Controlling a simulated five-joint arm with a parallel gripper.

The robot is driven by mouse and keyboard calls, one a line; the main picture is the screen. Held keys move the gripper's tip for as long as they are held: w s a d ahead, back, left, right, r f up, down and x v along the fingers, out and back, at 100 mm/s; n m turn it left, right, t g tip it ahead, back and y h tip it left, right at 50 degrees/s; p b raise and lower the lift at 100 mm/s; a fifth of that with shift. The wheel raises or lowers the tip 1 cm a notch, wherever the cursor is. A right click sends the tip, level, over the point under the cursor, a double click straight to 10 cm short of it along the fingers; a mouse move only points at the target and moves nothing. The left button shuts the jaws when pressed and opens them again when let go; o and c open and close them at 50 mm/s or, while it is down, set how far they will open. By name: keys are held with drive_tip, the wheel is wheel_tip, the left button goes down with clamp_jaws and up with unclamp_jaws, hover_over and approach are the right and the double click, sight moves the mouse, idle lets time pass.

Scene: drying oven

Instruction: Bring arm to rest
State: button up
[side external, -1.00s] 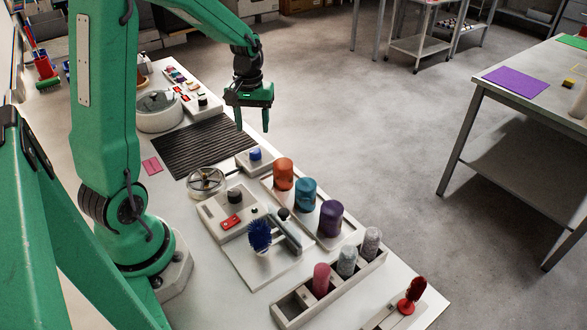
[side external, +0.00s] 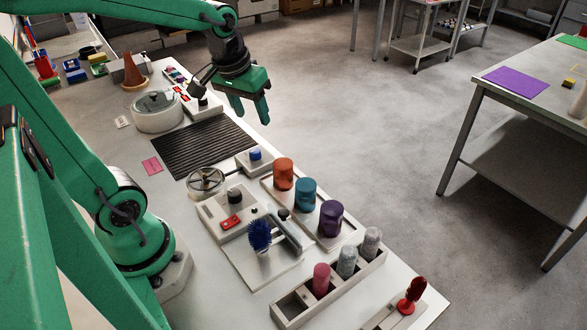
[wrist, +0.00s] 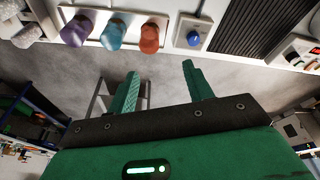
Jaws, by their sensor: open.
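My gripper (side external: 251,108) is in the air near the table's right edge, beside the black ribbed mat (side external: 204,146) in the side view. Its two green fingers stand apart with nothing between them. In the wrist view my gripper (wrist: 160,82) is also open and empty, with bare floor beyond the fingertips. The arm is raised and bent, with its upper link leaning back to the left.
Orange (side external: 283,174), teal (side external: 305,192) and purple (side external: 330,218) cylinders stand in a tray beside a blue-button box (side external: 255,160). A slotted rack (side external: 290,306) holds several cylinders. A round lidded pot (side external: 157,112) stands behind the mat. Open floor (side external: 380,150) lies right.

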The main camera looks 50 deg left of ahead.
drive_tip(key=s+d+r+m+t, duration=0.2)
drive_tip(key=s+d+r+m, duration=0.1)
drive_tip(key=s+d, duration=0.3)
drive_tip(key=shift+s+m+t+h, duration=0.3)
drive_tip(key=shift+s+m, duration=0.3)
drive_tip(key=shift+s, duration=0.25)
drive_tip(key=shift+r, duration=0.1)
idle(0.4)
